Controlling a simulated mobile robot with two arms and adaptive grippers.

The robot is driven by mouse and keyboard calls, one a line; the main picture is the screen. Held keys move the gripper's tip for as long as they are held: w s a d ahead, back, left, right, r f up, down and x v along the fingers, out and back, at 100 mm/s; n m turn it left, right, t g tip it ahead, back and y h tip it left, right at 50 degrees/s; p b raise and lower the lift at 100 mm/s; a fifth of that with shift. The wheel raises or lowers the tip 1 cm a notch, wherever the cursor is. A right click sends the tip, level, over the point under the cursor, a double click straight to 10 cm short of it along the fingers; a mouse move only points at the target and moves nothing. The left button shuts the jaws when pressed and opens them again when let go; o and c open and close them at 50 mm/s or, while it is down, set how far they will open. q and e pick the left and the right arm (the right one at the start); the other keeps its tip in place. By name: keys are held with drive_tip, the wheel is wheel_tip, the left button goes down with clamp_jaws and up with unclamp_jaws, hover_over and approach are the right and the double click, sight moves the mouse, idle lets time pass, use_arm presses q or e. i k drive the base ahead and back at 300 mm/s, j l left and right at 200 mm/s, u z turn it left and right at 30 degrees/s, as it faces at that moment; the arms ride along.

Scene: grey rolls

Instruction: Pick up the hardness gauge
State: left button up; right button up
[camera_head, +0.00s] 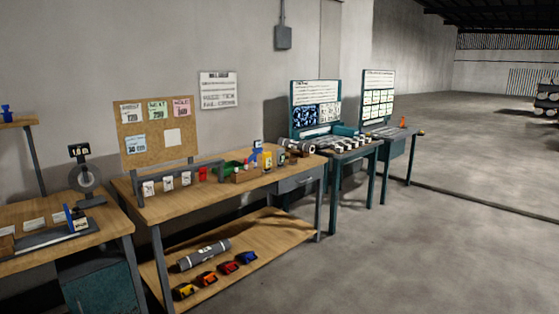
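I cannot tell for sure which object is the hardness gauge; everything on the tables is small and far off. On the middle wooden table (150,208) several small items stand along the back. A blue and white device (75,217) stands on the left table (100,234). Neither of my grippers is in view.
Below the middle table, a shelf (270,230) holds a grey roll (204,255) and several coloured items (207,279). Teal workstations (369,175) with grey rolls (338,146) stand further right. A corkboard (157,135) backs the middle table. The floor at right (440,250) is clear.

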sight(281, 153)
drive_tip(key=i+u, duration=0.1)
drive_tip(key=i, duration=1.95)
drive_tip(key=i+u, duration=0.1)
drive_tip(key=i, duration=1.95)
